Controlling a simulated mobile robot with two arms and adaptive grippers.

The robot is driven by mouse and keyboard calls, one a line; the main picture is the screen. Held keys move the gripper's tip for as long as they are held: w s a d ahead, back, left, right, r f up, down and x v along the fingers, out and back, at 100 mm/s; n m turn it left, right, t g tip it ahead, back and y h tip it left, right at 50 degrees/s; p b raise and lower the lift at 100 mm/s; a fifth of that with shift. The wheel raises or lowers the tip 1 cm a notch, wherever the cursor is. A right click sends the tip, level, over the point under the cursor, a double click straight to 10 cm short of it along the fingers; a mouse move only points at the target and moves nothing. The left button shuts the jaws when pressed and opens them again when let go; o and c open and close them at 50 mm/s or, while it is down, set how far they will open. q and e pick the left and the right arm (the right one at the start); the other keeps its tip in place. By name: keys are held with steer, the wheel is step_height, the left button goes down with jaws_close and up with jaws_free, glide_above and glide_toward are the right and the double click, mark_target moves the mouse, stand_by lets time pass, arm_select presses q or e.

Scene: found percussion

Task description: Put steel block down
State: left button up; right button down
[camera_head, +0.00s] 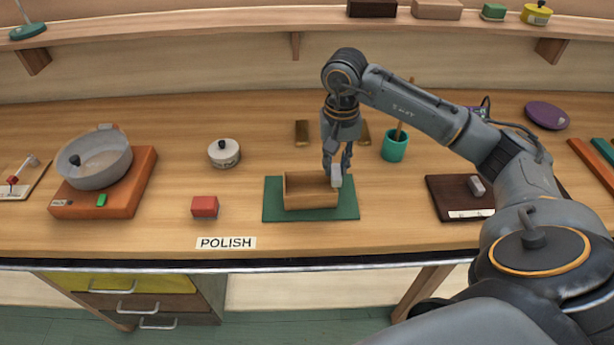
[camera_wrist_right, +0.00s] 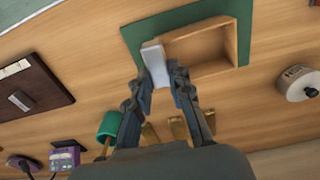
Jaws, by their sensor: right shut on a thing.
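My right gripper (camera_head: 338,165) points down, with its fingers shut on a pale grey steel block (camera_head: 336,178). In the right wrist view the block (camera_wrist_right: 155,62) shows between the fingertips (camera_wrist_right: 157,80). It is at the right end of an open wooden box (camera_head: 300,201), which sits on a green mat (camera_head: 350,210). I cannot tell whether the block touches the box or mat. A second grey block (camera_head: 477,185) lies on a dark board (camera_head: 446,191) to the right. My left gripper is not in view.
A red block (camera_head: 205,206), a white round tin (camera_head: 224,153) and a POLISH label (camera_head: 227,243) lie to the left. A teal cup (camera_head: 395,146) stands behind right of the mat. A grey pan (camera_head: 93,160) sits on an orange base (camera_head: 130,197). The tabletop between mat and dark board is clear.

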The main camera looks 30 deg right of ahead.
steer(key=w+a+f, duration=0.1)
steer(key=w+a+f+p, duration=0.1)
steer(key=w+f, duration=0.1)
steer(key=w+f+p, duration=0.1)
steer(key=w+f, duration=0.1)
steer(key=shift+a, duration=0.4)
steer(key=shift+w+a+f, duration=0.1)
steer(key=shift+w+f, duration=0.3)
steer(key=shift+f, duration=0.15)
steer(key=shift+w+a+f+p, duration=0.1)
steer(key=shift+w+f+p, duration=0.05)
steer(key=shift+f+p, duration=0.3)
step_height(320, 180, down, 2)
steer(key=shift+p, duration=0.8)
steer(key=shift+f, duration=0.25)
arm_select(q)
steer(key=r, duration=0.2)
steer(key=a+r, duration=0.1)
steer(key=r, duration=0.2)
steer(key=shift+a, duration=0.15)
arm_select(e)
steer(key=shift+f, duration=0.1)
